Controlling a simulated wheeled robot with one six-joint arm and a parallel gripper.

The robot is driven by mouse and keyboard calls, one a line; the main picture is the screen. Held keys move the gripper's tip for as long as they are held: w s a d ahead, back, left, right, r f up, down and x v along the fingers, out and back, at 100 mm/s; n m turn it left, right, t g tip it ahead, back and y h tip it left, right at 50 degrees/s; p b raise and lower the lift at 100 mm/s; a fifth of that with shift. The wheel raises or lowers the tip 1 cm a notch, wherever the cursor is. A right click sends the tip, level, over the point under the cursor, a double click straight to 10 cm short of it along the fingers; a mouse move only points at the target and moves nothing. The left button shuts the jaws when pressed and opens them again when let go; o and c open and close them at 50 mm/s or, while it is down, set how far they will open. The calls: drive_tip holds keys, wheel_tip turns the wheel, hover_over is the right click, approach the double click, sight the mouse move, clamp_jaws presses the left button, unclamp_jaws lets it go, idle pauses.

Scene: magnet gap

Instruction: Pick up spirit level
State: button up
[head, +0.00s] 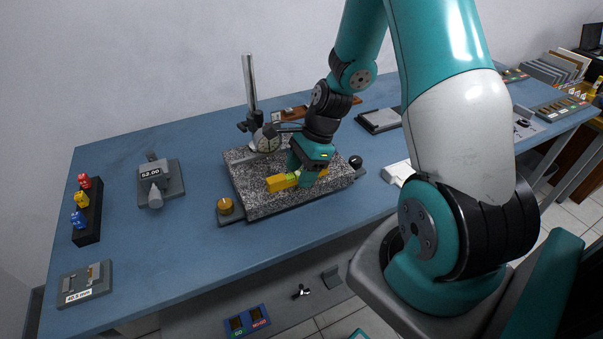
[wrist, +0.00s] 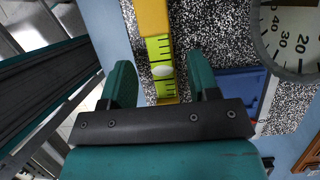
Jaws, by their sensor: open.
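The spirit level (head: 281,182) is a yellow bar lying on the speckled granite plate (head: 250,204) on the blue bench. In the wrist view its yellow body (wrist: 152,17) and green vial with a pale bubble run up the picture between my fingers. My gripper (head: 306,176) is just over the level's right part in the head view and hides some of it. In the wrist view my gripper (wrist: 161,80) is open, with one teal finger on each side of the level. A gap shows between each finger and the level.
A dial gauge (head: 267,139) on a post stand rises behind the level; its dial (wrist: 294,35) is close by in the wrist view. A brass knob (head: 225,206) and a black ball knob (head: 355,161) flank the plate.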

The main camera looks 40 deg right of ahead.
drive_tip(key=shift+f, duration=0.15)
drive_tip(key=shift+a, duration=0.1)
clamp_jaws()
